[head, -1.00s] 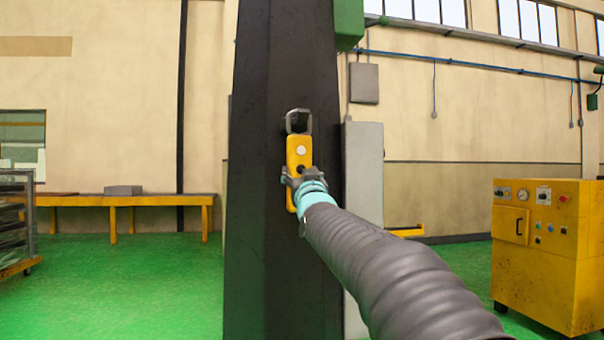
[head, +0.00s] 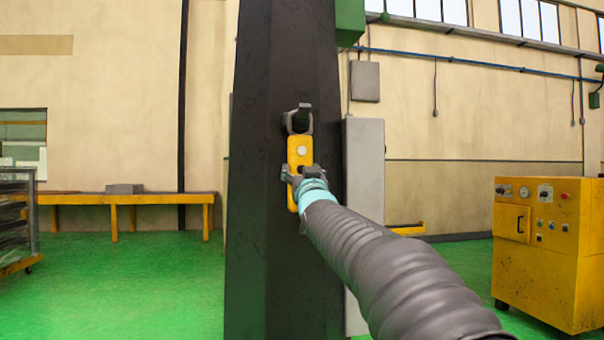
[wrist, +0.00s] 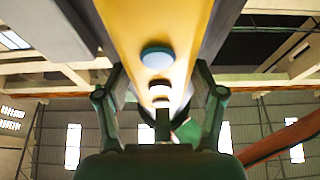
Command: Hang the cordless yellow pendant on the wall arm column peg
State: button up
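The yellow pendant (head: 300,152) is upright in front of the dark column (head: 276,240), with a grey loop (head: 291,127) at its top and a pale round button on its face. The dark peg (head: 304,112) shows at the loop, its tip rising above the loop's top. The loop appears around the peg; whether it bears the weight cannot be told. My gripper (head: 300,177) is shut on the pendant's lower half. In the wrist view the pendant (wrist: 182,25) stands between both fingers (wrist: 162,95), with a blue button and paler buttons showing.
A yellow control cabinet (head: 548,255) stands at the right. A grey box (head: 364,200) is just right of the column. A yellow bench (head: 150,199) runs along the left wall, and a rack (head: 17,220) stands at the far left. Green floor is free left of the column.

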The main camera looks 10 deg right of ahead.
jog(key=shift+o, duration=1.1)
jog(key=shift+f, duration=0.15)
jog(key=v, duration=1.2)
jog(key=s+f+g, duration=0.3)
jog(key=f+g, duration=0.2)
jog(key=f, duration=0.8)
jog(key=s+f+g, duration=0.3)
jog(key=f+g, duration=0.3)
jog(key=f, duration=0.6)
jog(key=s+f+g, duration=0.2)
jog(key=s+f, duration=0.3)
jog(key=s, duration=0.4)
jog(key=s+f+g, duration=0.2)
jog(key=s+f, duration=0.2)
jog(key=s, duration=0.5)
jog(key=s+f+g, duration=0.2)
jog(key=s+f, duration=0.3)
jog(key=s, duration=0.4)
jog(key=shift+f, duration=0.35)
